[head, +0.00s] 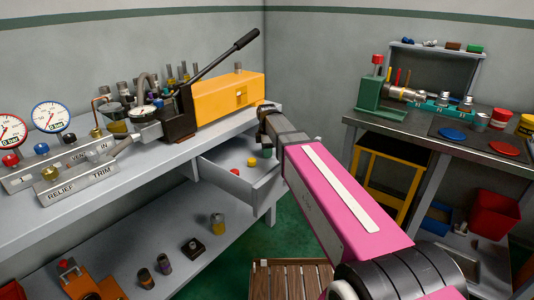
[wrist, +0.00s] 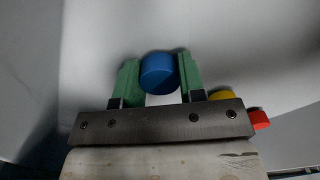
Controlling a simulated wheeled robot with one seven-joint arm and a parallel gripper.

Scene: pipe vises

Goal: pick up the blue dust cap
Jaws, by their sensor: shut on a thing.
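The blue dust cap (wrist: 158,72) is a short blue cylinder seen in the wrist view. It sits between the two green fingers of my gripper (wrist: 158,82), which are shut on it. A pale surface fills the view behind it, and I cannot tell whether the cap still touches that surface. In the head view my pink arm reaches over the open drawer (head: 238,185), and the fingertips and the blue cap are hidden behind the arm there.
A yellow cap (head: 251,162) and a red cap (head: 235,171) lie in the drawer, and a green one (head: 267,153) is beside the arm. The bench (head: 170,160) with gauges and an orange box (head: 230,97) stands left. Another bench (head: 410,133) stands right.

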